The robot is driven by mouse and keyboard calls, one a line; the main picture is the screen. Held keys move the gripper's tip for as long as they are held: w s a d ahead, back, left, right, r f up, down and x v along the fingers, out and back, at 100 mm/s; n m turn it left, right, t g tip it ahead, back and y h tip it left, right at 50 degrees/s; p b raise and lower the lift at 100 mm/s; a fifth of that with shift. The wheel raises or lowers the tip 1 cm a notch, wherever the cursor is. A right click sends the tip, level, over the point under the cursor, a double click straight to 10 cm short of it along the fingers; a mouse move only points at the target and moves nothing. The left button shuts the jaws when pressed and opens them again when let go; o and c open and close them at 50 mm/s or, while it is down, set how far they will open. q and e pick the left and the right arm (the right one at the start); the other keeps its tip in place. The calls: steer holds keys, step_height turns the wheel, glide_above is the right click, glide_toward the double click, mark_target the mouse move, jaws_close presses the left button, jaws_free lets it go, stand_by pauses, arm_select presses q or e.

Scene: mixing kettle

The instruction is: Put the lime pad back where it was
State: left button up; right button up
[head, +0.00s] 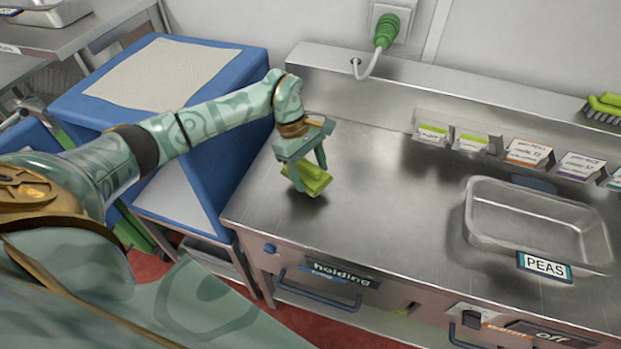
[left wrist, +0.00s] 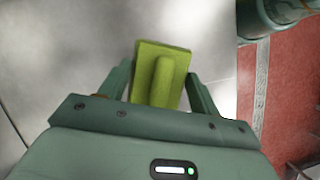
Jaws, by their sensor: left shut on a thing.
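The lime pad (head: 308,180) is a small yellow-green block with a raised grip ridge. My left gripper (head: 304,166) is shut on it near the left end of the steel counter (head: 370,200). In the left wrist view the lime pad (left wrist: 160,75) sits between the two fingers of my left gripper (left wrist: 158,88). A dark shadow lies just beneath the pad; whether it touches the counter I cannot tell. My right gripper is not in view.
A steel tray (head: 480,239) labelled PEAS stands at the right. Small label cards (head: 528,152) line the back ledge, with a green brush (head: 604,108) at far right. A green plug (head: 386,32) is on the wall. The counter's middle is clear.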

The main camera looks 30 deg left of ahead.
mark_target(310, 179)
arm_select(q)
steer(key=shift+w+a+f, duration=0.1)
steer(key=shift+w+f, duration=0.1)
steer(key=shift+f, duration=1.6)
steer(key=o, duration=1)
steer(key=shift+f+b, duration=0.1)
steer(key=shift+b, duration=0.2)
steer(key=shift+c, duration=0.2)
steer(key=p+v, duration=0.1)
steer(key=v, duration=1.1)
